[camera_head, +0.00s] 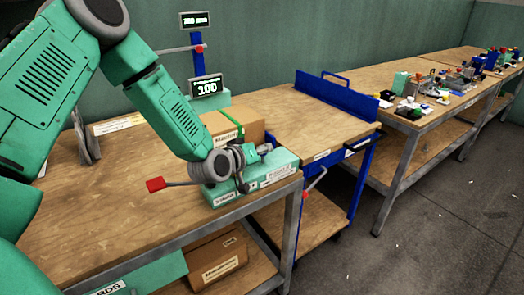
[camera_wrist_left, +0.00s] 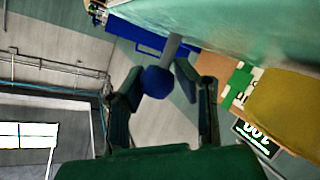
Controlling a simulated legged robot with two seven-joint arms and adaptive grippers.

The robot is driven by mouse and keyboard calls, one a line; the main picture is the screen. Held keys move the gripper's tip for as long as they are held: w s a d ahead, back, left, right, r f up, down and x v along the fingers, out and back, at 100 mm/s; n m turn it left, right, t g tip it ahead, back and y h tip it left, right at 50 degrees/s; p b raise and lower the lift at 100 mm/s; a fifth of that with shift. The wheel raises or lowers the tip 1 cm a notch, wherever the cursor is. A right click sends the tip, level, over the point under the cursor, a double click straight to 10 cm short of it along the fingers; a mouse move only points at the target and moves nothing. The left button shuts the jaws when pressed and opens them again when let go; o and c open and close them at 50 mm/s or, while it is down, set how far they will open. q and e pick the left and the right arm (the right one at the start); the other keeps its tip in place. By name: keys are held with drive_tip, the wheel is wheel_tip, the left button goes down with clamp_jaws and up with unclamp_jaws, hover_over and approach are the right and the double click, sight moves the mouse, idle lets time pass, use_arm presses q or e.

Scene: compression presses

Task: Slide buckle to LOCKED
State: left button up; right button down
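A teal press base (camera_head: 285,172) with small white labels sits at the front right of the near workbench; the labels are too small to read. My left gripper (camera_head: 250,180) is over this base and hides part of it. In the left wrist view, a blue ball knob (camera_wrist_left: 157,82) on a grey stem lies between the two fingertips of my left gripper (camera_wrist_left: 160,78). The fingers are apart, with a visible gap on the right of the knob. I cannot tell whether the left finger touches it. I cannot make out the buckle for sure. My right gripper is not in view.
A red-handled lever (camera_head: 155,184) sticks out left of the base. Cardboard boxes (camera_head: 240,125) and a display reading 100 (camera_head: 207,87) stand behind. A blue cart (camera_head: 330,120) adjoins the bench on the right. The bench's left front is clear.

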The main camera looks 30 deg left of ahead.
use_arm(q)
clamp_jaws()
drive_tip(key=w, duration=0.1)
drive_tip(key=w+d, duration=0.1)
drive_tip(key=w+b, duration=0.1)
drive_tip(key=w, duration=0.1)
drive_tip(key=shift+w+d+f, duration=0.1)
drive_tip(key=shift+d, duration=0.3)
drive_tip(key=shift+w+d, duration=0.2)
drive_tip(key=shift+w, duration=0.1)
drive_tip(key=o, duration=0.5)
unclamp_jaws()
drive_tip(key=o, duration=0.3)
drive_tip(key=shift+w, duration=0.15)
